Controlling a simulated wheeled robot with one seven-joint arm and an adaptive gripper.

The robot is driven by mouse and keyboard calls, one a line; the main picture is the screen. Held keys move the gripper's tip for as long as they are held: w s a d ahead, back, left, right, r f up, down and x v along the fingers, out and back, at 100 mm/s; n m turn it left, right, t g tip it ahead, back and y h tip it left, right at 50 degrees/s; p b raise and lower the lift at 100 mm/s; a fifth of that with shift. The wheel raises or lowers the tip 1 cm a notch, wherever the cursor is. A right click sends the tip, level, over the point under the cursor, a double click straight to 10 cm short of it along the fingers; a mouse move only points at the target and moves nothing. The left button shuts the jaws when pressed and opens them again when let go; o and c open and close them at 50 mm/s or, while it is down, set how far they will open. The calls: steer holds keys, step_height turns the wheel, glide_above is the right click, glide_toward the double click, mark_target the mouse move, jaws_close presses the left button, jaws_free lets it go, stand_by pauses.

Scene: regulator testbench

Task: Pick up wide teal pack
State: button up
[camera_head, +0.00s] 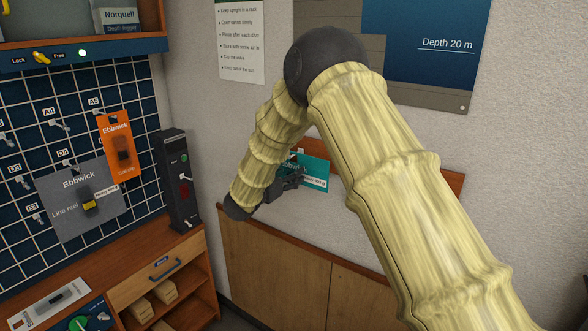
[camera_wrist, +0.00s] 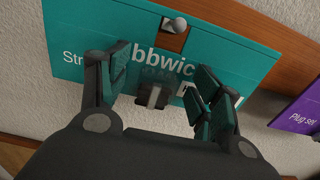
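The wide teal pack (camera_wrist: 225,62) fills much of the wrist view, with "bbwic" showing between my fingers. It hangs by a slot at its top edge on a pale round-ended peg (camera_wrist: 181,25) against a wooden strip. A dark item (camera_wrist: 152,95) is mounted on its face. My gripper (camera_wrist: 160,85) is open, with one finger pair either side of that item, and a gap shows on both sides. Whether the fingertips touch the card, I cannot tell. In the head view, the teal pack (camera_head: 318,172) shows beside my gripper (camera_head: 296,170), partly hidden by my arm.
A purple pack (camera_wrist: 300,115) hangs to the right in the wrist view. The wooden rail (camera_wrist: 275,40) and pale wall are close behind. In the head view, a low wooden cabinet (camera_head: 270,262) stands below, and a dark upright unit (camera_head: 178,180) stands left.

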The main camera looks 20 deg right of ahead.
steer(key=c, duration=1.3)
steer(key=shift+r, duration=0.15)
steer(key=shift+r+b, duration=0.55)
steer(key=shift+b, duration=0.3)
steer(key=b+v, duration=0.6)
steer(key=v, duration=1.2)
